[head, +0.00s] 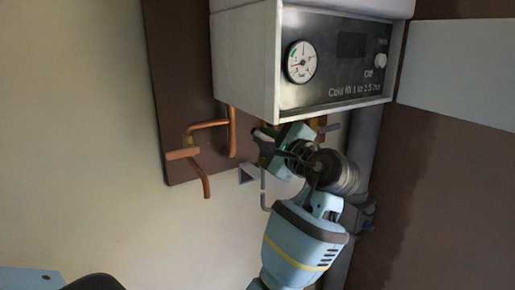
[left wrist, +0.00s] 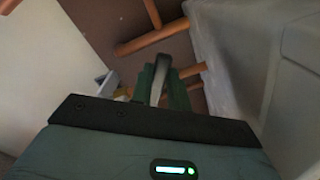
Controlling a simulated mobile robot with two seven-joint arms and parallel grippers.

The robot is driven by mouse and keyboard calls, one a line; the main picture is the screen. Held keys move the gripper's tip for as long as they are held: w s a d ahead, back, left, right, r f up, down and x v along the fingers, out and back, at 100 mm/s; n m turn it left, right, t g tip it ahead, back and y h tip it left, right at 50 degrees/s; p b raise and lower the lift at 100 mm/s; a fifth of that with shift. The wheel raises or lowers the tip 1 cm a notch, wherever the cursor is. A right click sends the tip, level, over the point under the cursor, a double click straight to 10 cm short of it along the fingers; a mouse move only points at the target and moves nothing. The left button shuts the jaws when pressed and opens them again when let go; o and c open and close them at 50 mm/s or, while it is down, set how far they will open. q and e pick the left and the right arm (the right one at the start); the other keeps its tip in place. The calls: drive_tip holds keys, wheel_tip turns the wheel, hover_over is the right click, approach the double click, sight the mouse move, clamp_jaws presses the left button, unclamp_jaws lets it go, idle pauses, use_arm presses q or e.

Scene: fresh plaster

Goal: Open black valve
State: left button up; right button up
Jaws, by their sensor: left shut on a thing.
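My left gripper (head: 268,145) is under the boiler's front left corner, by the pipework. In the left wrist view its two green fingers (left wrist: 161,88) are closed around a narrow, dark grey, curved lever (left wrist: 159,78). This looks like the handle of the black valve, seen nearly end on. In the head view the gripper and wrist hide most of the valve, and the handle's angle cannot be told. My right gripper is in neither view.
The white boiler (head: 245,65), with a gauge (head: 301,62) and a knob (head: 380,61), hangs just above the gripper. Copper pipes (head: 206,126) stand to its left and a thick grey pipe (head: 365,140) to its right. The plaster wall at left is clear.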

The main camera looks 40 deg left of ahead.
use_arm(q)
drive_tip(key=shift+w+r+m, duration=0.1)
drive_tip(key=shift+m, duration=0.3)
drive_tip(key=m, duration=0.2)
drive_tip(key=w+r+m, duration=0.1)
drive_tip(key=m, duration=0.2)
drive_tip(key=w+d+m, duration=0.1)
drive_tip(key=m, duration=0.2)
drive_tip(key=shift+w+r, duration=0.15)
drive_tip(key=shift+w, duration=0.05)
drive_tip(key=shift+w+d+m, duration=0.15)
drive_tip(key=shift+w+m, duration=0.05)
drive_tip(key=shift+m, duration=0.4)
drive_tip(key=shift+w+d+m, duration=0.1)
drive_tip(key=shift+w+m, duration=0.1)
drive_tip(key=shift+m, duration=0.4)
drive_tip(key=o, duration=0.8)
drive_tip(key=shift+r, duration=0.1)
